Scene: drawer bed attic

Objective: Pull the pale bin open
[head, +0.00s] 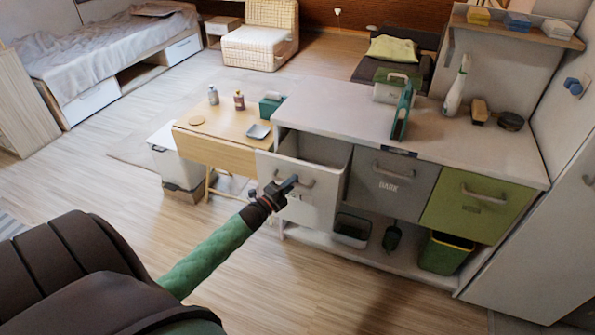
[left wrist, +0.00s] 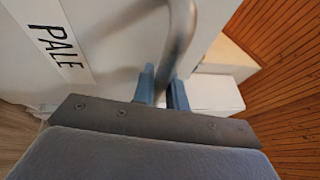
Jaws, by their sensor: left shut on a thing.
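The pale bin (head: 308,209) is the leftmost of three bins under the counter. It stands pulled out, and its open top and inside show in the head view. Its front with the label "PALE" (left wrist: 57,50) fills the upper left of the left wrist view. My left gripper (head: 290,184) is at the front of the bin. Its blue fingers (left wrist: 163,88) are shut around the grey bar handle (left wrist: 181,38) in the left wrist view. My right gripper is not in view.
The dark bin (head: 384,178) and green bin (head: 478,205) sit to the right, both shut. A small wooden table (head: 215,138) stands close on the left. Floor in front is clear.

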